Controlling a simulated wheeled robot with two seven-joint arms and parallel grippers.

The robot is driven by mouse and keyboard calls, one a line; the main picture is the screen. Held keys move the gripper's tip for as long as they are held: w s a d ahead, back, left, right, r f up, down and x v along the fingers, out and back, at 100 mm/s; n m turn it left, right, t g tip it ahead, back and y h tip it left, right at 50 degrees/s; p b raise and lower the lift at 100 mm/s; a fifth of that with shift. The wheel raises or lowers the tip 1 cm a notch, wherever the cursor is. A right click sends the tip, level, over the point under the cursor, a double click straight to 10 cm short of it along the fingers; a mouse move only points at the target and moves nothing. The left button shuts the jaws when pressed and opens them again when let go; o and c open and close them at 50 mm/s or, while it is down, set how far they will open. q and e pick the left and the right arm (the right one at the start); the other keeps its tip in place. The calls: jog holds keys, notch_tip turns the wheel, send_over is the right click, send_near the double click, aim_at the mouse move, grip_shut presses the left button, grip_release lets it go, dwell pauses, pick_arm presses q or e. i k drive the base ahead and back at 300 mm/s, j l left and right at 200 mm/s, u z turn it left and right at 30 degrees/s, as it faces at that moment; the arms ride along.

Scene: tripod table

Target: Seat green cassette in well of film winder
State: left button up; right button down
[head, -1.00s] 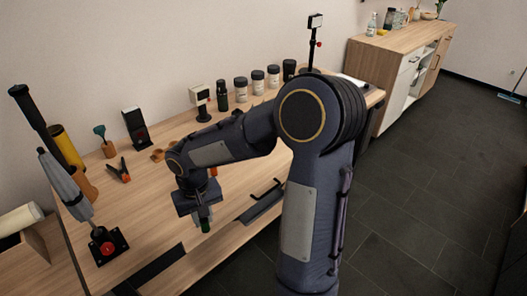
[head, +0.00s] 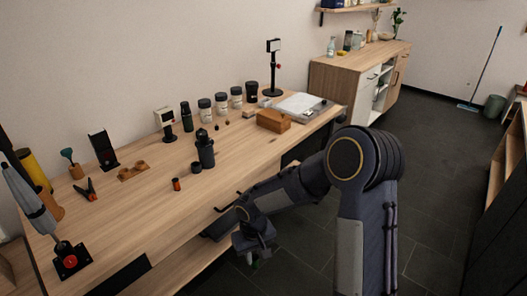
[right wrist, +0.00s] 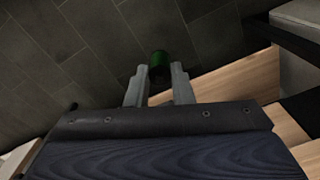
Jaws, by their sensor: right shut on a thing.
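The green cassette (right wrist: 159,62) is between the fingertips of my right gripper (right wrist: 157,82), which is shut on it. In the head view, my right gripper (head: 252,256) hangs low beyond the table's front edge, above the dark floor. The cassette is only a small dark green bit there. I cannot tell for sure which thing is the film winder; a brown wooden block (head: 273,121) stands at the table's right part, and no well can be made out. My left gripper is not in view.
A pale flat panel (head: 300,105) lies at the right end. The middle front is mostly clear.

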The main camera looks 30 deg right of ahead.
aim_at(197, 170)
jog(key=i+j+z, duration=0.2)
jog(key=z, duration=0.15)
jog(key=i+j+z, duration=0.15)
jog(key=j+z, duration=0.25)
jog(key=i+l, duration=0.15)
jog(key=l, duration=0.2)
jog(key=i+l+u, duration=0.1)
jog(key=l, duration=0.25)
jog(key=i+l, duration=0.2)
jog(key=l, duration=0.15)
jog(key=i+l, duration=0.15)
jog(key=l, duration=0.2)
jog(key=i+l+u, duration=0.1)
jog(key=l, duration=0.25)
jog(key=i+l, duration=0.15)
jog(key=l, duration=0.2)
jog(key=i+l+u, duration=0.1)
jog(key=l, duration=0.25)
